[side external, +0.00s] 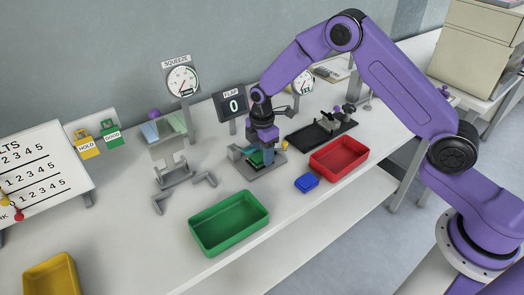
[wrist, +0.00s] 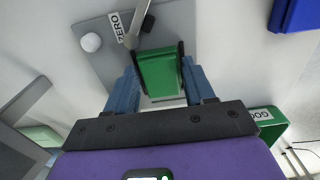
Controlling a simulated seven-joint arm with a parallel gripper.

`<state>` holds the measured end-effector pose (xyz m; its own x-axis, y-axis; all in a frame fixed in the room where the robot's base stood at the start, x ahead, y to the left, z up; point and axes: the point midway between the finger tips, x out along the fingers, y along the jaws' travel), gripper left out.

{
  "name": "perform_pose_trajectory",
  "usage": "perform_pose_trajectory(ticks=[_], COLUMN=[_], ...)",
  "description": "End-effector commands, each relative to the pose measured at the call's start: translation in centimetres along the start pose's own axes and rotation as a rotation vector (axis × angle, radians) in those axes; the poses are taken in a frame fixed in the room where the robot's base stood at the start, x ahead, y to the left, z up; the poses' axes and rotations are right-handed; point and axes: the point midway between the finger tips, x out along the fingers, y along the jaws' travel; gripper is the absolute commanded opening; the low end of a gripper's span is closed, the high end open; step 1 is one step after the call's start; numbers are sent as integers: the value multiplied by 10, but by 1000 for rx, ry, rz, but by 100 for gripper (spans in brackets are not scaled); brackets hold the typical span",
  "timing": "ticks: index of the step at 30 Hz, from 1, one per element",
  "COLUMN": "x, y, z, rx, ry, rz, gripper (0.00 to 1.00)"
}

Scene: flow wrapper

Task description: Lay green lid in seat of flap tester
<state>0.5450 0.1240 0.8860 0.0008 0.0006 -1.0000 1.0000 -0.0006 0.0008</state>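The green lid (wrist: 160,75) lies between the two blue fingers of my gripper (wrist: 160,80) in the wrist view, with dark strips along both its sides. The fingers appear shut on it. In the side view the lid (side external: 256,158) shows as a small green patch under my gripper (side external: 264,152), over the flap tester (side external: 262,172). The tester's grey plate (wrist: 98,45) shows in the wrist view, with a ZERO label and a white knob. The seat is mostly hidden under the lid, and I cannot tell whether the lid touches it. The tester's display (side external: 233,105) reads 0.
A blue lid (side external: 307,183) lies on the table right of the tester. A red tray (side external: 339,156), a green tray (side external: 229,222) and a yellow tray (side external: 51,275) stand around. A squeeze gauge stand (side external: 184,84) and a black fixture (side external: 322,132) are behind.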

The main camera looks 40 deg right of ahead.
Motion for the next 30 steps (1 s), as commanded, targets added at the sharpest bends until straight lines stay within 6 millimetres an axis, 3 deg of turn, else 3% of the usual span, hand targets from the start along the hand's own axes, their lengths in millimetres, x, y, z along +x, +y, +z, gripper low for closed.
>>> perform_pose_trajectory(ticks=[2,14,20,30], x=[0,-8,-40,-113], y=[0,0,1,1], z=[0,0,0,0], rx=[0,0,0,0], ry=[0,1,2,2], rz=[0,2,5,5], gripper=[75,75,75,75])
